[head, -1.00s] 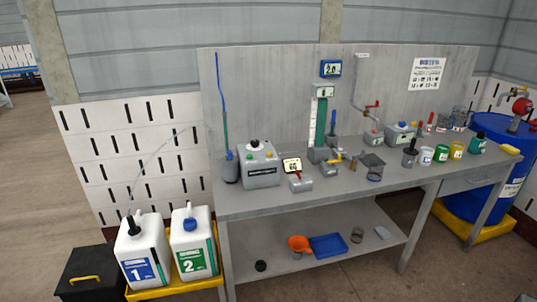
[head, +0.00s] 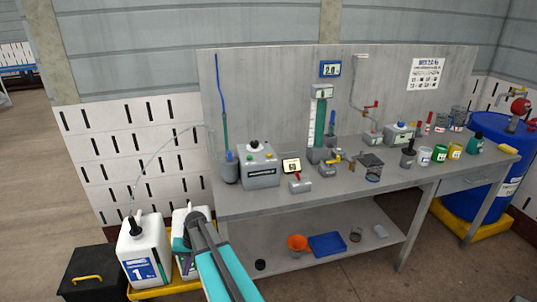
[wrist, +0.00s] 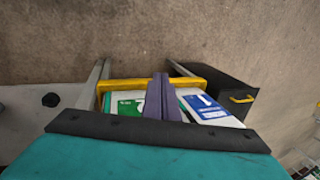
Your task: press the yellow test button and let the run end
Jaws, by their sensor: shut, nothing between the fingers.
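A grey control box (head: 261,168) stands on the left part of the bench, with a black knob on top. A small yellow button (head: 269,154) sits on its upper face, with a green one to its left; I cannot read which is the test button. My arm reaches in from the bottom in the head view, left of the bench, in front of the canisters; the fingers are not clear there. In the wrist view my gripper (wrist: 160,85) is shut and empty, above the canisters and apart from the box. The box does not show in the wrist view.
White canisters 1 (head: 143,250) and 2 (wrist: 124,104) stand in a yellow tray (wrist: 152,84) beside a black case (head: 92,272). A blue drum (head: 480,190) stands right.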

